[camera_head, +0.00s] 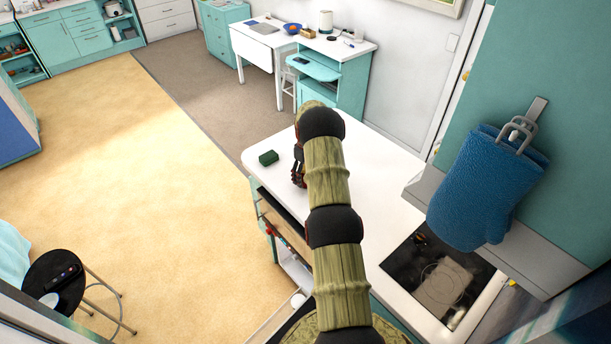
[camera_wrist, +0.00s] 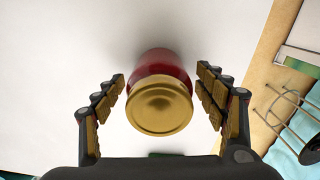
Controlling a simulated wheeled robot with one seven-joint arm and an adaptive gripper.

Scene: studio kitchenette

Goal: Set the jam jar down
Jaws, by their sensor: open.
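The jam jar (camera_wrist: 161,105) has a gold lid and a red body. In the wrist view it is on the white counter (camera_wrist: 60,50), lid towards the camera. My gripper (camera_wrist: 162,75) is open, with one finger on each side of the jar. Gaps show between the fingers and the jar. In the head view my gripper (camera_head: 299,168) is over the white counter (camera_head: 378,160), partly behind my arm, and I cannot make out the jar there.
A dark green box (camera_head: 268,157) lies on the counter left of my gripper. A black cooktop (camera_head: 440,280) is at the counter's near right. A blue oven mitt (camera_head: 485,190) hangs on the right. A black stool (camera_head: 55,285) stands on the floor at left.

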